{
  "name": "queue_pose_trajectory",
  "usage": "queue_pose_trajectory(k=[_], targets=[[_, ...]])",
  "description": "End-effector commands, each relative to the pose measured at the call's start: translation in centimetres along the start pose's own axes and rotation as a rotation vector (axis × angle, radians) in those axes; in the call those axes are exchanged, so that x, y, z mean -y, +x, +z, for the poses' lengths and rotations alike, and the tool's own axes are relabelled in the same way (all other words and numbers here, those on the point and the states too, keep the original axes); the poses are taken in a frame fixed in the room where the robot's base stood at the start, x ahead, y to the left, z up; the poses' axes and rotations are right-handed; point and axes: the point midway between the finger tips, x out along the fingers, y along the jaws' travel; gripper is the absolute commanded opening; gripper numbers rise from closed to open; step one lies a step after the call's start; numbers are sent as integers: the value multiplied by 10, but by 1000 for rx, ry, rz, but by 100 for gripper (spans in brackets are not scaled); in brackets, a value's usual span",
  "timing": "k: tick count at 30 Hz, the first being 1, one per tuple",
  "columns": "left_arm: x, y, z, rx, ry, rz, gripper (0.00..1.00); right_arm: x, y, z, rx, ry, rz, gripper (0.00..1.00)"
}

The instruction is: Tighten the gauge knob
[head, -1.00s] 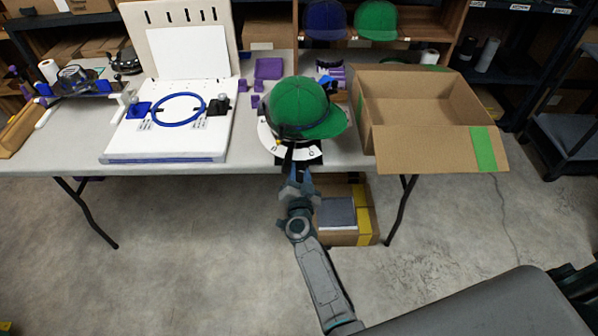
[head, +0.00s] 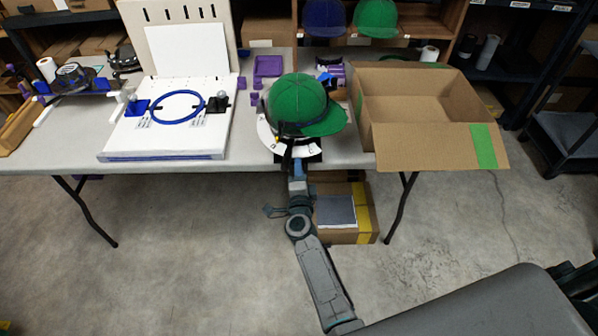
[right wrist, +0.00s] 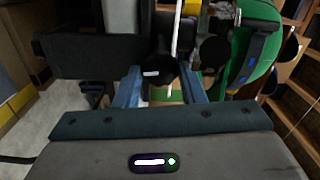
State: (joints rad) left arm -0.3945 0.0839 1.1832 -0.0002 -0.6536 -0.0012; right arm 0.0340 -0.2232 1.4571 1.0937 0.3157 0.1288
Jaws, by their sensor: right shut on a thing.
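The gauge knob (right wrist: 165,70) is a dark lobed knob in the right wrist view, between the two blue fingers. My right gripper (head: 297,162) is shut on it at the table's front edge, just below the green cap (head: 299,103); its fingers also show in the right wrist view (right wrist: 163,88). In the head view the knob is too small and dark to make out. The cap sits on a holder with a white curved gauge (head: 266,134) around its lower edge. The cap also shows at the right of the right wrist view (right wrist: 262,35). My left gripper is not in view.
An open cardboard box (head: 425,137) stands right of the cap on the table. A white board with a blue hoop (head: 172,107) lies to the left. Small purple parts (head: 268,66) lie behind. Another box (head: 362,212) with a yellow strip is on the floor under the table.

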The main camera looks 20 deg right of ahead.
Motion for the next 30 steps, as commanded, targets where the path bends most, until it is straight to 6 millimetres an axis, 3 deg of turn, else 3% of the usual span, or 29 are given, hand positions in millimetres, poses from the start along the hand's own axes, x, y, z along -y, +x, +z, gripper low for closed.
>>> queue_pose_trajectory(k=[23,24,27,30], targets=[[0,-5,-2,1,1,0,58,0,0,1,1,103,1,14],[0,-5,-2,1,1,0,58,0,0,1,1,103,1,42],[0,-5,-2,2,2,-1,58,0,0,1,1,103,1,58],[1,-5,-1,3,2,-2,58,0,0,0,1,103,1,58]])
